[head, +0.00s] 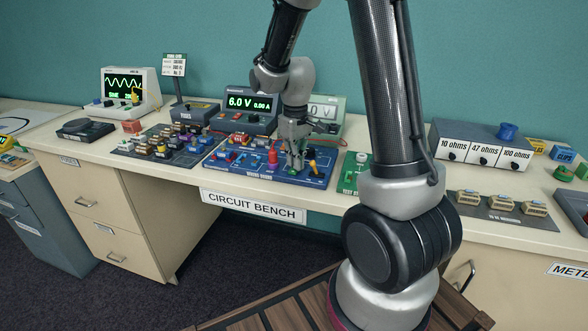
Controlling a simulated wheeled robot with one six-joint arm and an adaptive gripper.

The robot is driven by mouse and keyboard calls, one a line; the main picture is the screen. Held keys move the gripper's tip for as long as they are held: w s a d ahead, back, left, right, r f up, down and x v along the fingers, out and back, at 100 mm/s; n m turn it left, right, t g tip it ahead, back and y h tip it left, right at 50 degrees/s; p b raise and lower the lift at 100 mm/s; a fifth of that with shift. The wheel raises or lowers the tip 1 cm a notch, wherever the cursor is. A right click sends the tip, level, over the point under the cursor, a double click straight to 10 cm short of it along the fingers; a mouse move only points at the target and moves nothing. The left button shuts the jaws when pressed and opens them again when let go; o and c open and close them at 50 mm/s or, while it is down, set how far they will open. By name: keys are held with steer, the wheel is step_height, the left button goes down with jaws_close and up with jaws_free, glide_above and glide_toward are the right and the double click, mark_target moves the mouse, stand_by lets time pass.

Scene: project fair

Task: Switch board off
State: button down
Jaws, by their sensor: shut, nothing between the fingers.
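The blue board (230,168) lies on the bench in the middle, with red, blue and other small parts on it. A red part (273,156) and an orange-yellow lever-like part (311,158) stand on its right half. My gripper (296,169) points down over the right half of the board, between these two parts. It is shut and empty, with its tips at or just above a green part; I cannot tell if they touch. My gripper hides some of the board there.
A dark tray of small parts (127,152) lies left of the board. An oscilloscope (103,86) stands at the back left. A green board (347,184) lies close on the right. A resistor box (478,130) and another meter (327,105) stand behind.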

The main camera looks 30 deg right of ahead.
steer(key=shift+r, duration=3.45)
steer(key=shift+m+g, duration=0.4)
steer(key=shift+m, duration=0.2)
steer(key=s, duration=0.4)
steer(key=shift+d+f, duration=0.1)
steer(key=shift+f, duration=0.1)
steer(key=s+r+m+t, duration=0.1)
steer(key=s+r+t, duration=0.1)
steer(key=s+r, duration=0.4)
steer(key=s+d+r+t, duration=0.1)
steer(key=s+r+t, duration=0.2)
steer(key=s+r, duration=0.3)
steer(key=s, duration=0.5)
steer(key=shift+s+m, duration=0.3)
steer(key=shift+m, duration=0.1)
steer(key=shift+r, duration=0.1)
